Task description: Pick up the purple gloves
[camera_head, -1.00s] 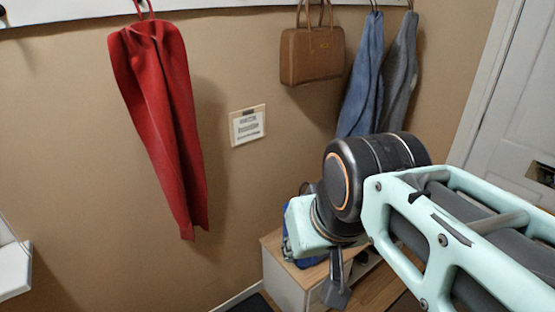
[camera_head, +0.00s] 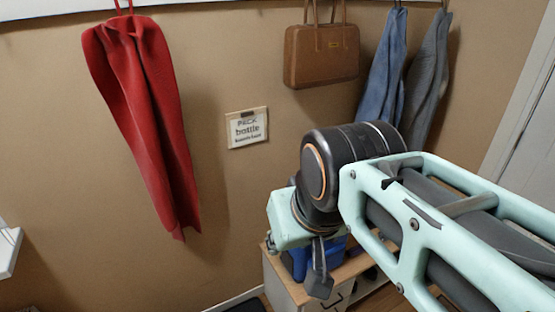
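No purple gloves show in this view. My gripper (camera_head: 319,284) hangs below my arm's pale green wrist, in front of a low bench. Only a dark finger part of it shows, so I cannot tell whether it is open or shut. My wrist and arm hide part of the bench top. A blue object (camera_head: 299,263), perhaps a bag, sits on the bench behind my gripper and is partly hidden.
A low wooden-topped bench (camera_head: 284,288) stands against the wall. A red cloth (camera_head: 143,115), a brown handbag (camera_head: 321,55), a blue cloth (camera_head: 384,75) and a grey cloth (camera_head: 427,70) hang above. A small sign (camera_head: 247,127) is on the wall. A door (camera_head: 530,140) is at right.

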